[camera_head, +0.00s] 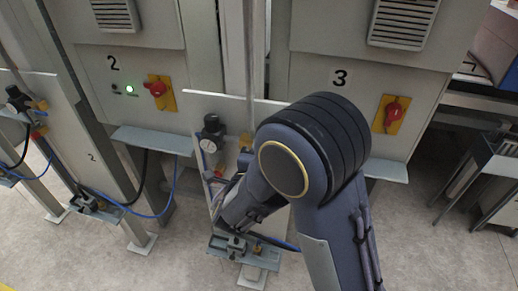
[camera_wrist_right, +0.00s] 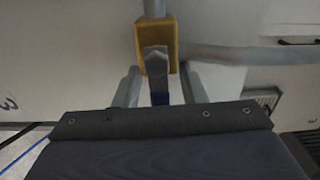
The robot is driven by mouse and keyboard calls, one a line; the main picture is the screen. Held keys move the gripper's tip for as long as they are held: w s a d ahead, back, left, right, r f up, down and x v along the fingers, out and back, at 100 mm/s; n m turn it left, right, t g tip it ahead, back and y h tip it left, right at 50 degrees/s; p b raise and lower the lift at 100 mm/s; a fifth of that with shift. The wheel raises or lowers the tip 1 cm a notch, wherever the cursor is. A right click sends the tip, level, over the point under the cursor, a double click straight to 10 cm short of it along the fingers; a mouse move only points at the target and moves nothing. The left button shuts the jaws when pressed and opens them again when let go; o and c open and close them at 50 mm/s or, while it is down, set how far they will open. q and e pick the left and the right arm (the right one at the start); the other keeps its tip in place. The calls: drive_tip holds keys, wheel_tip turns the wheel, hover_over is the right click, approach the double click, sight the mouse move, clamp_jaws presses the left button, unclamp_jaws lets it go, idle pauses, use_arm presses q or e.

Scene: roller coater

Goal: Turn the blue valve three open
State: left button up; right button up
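My right gripper (camera_wrist_right: 160,88) is open, with one finger on each side of the lever; gaps show between lever and fingers. In the head view my right arm covers most of this valve; a bit of yellow (camera_head: 246,140) shows beside the arm. The right fingertips are hidden there. My left gripper is not in view.
A panel marked 3 (camera_head: 339,77) carries a red knob on a yellow plate (camera_head: 391,114). Panel 2 (camera_head: 114,63) has a lit green lamp and a similar knob (camera_head: 157,88). A black regulator with gauge (camera_head: 211,140) stands close left of my arm. Blue hoses run low.

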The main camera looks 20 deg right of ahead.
drive_tip(key=b+v, duration=0.1)
drive_tip(key=v, duration=0.6)
drive_tip(key=shift+s+a, duration=0.25)
drive_tip(key=shift+s, duration=0.1)
